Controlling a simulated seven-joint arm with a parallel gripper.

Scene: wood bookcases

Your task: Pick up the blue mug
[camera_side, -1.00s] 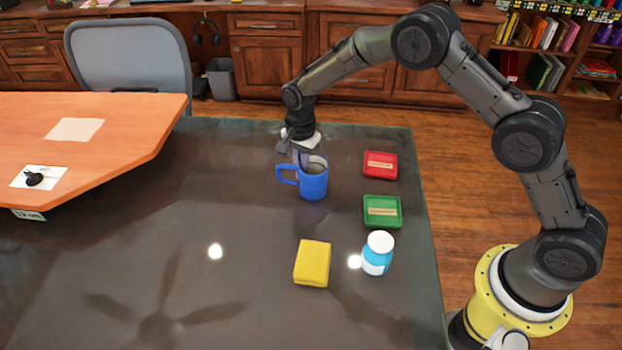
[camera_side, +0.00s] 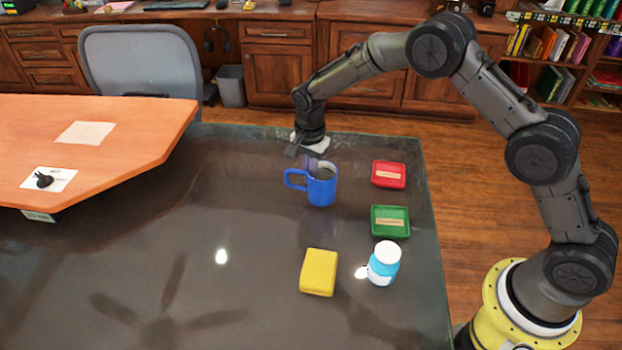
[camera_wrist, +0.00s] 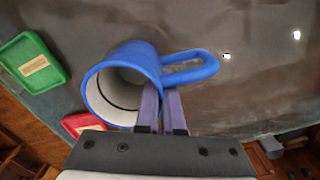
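The blue mug (camera_side: 321,187) stands upright on the dark table, with its handle to the left in the side view. In the wrist view the mug (camera_wrist: 122,85) shows its open mouth and, at the right, its handle. My gripper (camera_side: 312,164) points down at the mug's far rim. In the wrist view my gripper's two purple-grey fingers (camera_wrist: 161,100) are close together, with the mug's wall near the handle between them. They appear shut on that wall. The mug's base still looks to be on the table.
A red tray (camera_side: 389,174) and a green tray (camera_side: 390,221) lie right of the mug. A blue-and-white bottle (camera_side: 384,264) and a yellow block (camera_side: 318,272) are nearer. An orange desk (camera_side: 130,175) borders the left. The dark table (camera_side: 240,200) is clear left of the mug.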

